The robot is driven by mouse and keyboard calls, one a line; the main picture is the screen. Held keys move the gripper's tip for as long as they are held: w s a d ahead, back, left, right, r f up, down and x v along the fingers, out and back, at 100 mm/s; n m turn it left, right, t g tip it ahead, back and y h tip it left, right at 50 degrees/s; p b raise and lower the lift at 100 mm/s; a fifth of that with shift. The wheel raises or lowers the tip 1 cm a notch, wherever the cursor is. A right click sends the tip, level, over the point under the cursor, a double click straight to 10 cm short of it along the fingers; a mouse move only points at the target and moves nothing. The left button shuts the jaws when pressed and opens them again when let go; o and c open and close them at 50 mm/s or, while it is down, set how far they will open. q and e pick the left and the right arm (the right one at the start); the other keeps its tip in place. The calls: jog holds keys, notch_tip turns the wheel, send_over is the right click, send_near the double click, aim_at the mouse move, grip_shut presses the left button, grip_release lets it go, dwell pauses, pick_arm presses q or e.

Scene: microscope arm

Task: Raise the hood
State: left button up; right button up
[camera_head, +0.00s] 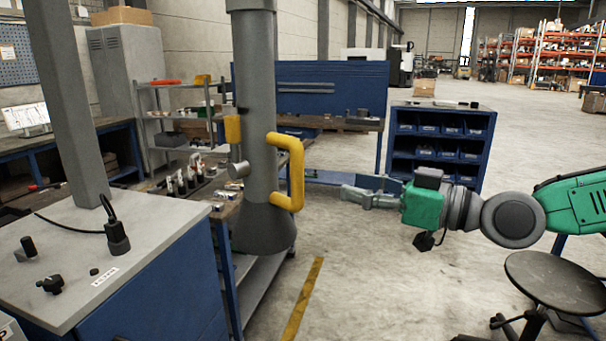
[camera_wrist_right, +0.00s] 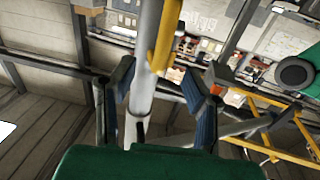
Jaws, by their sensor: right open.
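The hood (camera_head: 257,130) is a grey vertical tube with a flared lower end, hanging left of centre in the head view. A yellow handle (camera_head: 296,172) stands out from its right side, and a smaller yellow piece (camera_head: 232,129) is on its left side. My right gripper (camera_head: 350,194) is to the right of the handle, pointing at it, with a gap between them. In the right wrist view the blue-padded fingers (camera_wrist_right: 160,88) are spread apart. A yellow bar (camera_wrist_right: 167,35), apparently the handle, shows beyond them. My left gripper is not in view.
A grey-topped blue cabinet (camera_head: 150,232) with knobs stands at the front left. A workbench with small parts is behind the hood. A round stool (camera_head: 556,279) is below my right arm. A blue shelf of bins (camera_head: 440,145) stands behind. Open floor lies in the middle.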

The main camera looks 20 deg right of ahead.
aim_at(302, 177)
jog(key=x, duration=0.7)
jog(key=p+x, duration=0.1)
jog(key=x, duration=0.2)
jog(key=shift+s+a+r, duration=0.1)
jog(key=shift+a, duration=0.5)
jog(key=shift+w, duration=0.45)
jog(key=shift+d, duration=0.2)
jog(key=shift+a, duration=0.25)
jog(key=c, duration=0.9)
jog(key=shift+a+r, duration=0.1)
jog(key=shift+r, duration=0.05)
grip_shut()
